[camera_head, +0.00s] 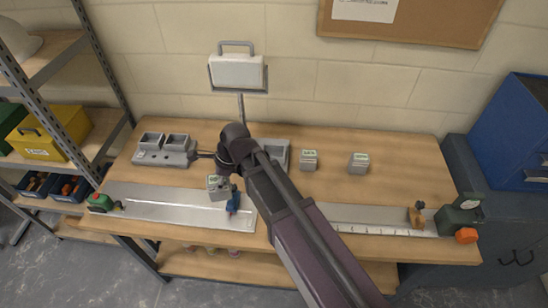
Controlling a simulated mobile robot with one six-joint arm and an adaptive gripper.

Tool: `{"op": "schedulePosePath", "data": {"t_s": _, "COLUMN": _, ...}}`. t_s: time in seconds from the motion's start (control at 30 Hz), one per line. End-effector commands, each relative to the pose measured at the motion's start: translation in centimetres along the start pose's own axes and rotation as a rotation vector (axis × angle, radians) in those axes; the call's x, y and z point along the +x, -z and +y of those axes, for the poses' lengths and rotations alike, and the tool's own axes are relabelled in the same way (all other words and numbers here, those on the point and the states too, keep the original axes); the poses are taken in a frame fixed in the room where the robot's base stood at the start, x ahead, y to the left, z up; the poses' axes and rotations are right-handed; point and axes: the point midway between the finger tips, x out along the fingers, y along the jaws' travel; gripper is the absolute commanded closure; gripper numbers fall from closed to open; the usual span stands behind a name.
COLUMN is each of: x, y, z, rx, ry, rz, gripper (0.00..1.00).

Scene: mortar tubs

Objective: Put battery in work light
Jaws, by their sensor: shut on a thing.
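The work light (237,71) has a white panel with a grey handle, and stands against the wall at the back on a thin pole. A grey base (283,147) shows at the foot of this area, partly hidden behind my arm. My gripper (221,176), dark and small in this view, is shut on a grey battery (216,194) with a pale green label, over the front metal strip. Its fingers are hard to make out. Two similar batteries stand on the bench right of my arm, one nearer (309,161) and one farther right (358,163).
A grey two-bay holder (163,158) stands left on the wooden bench (405,175). A metal strip (150,205) and a ruler-like strip (370,222) run along the front, with clamps near the ends. Shelving stands left, a blue cabinet (515,135) right.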

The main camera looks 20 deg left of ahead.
Motion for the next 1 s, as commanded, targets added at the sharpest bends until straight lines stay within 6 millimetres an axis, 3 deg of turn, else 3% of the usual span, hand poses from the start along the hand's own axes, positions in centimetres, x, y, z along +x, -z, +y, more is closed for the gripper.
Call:
{"op": "schedulePosePath", "data": {"t_s": 0.17, "x": -0.5, "y": 2.0, "z": -2.0, "rx": 0.021, "ry": 0.008, "rz": 0.001, "gripper": 0.93}}
{"op": "schedulePosePath", "data": {"t_s": 0.37, "x": -1.7, "y": 6.1, "z": -5.3, "rx": 0.055, "ry": 0.023, "rz": 0.002, "gripper": 0.93}}
{"op": "schedulePosePath", "data": {"t_s": 0.7, "x": -4.5, "y": 15.1, "z": -10.9, "rx": 0.122, "ry": 0.049, "rz": 0.003, "gripper": 0.93}}
{"op": "schedulePosePath", "data": {"t_s": 1.0, "x": -7.4, "y": 24.1, "z": -14.5, "rx": 0.181, "ry": 0.073, "rz": 0.002, "gripper": 0.93}}
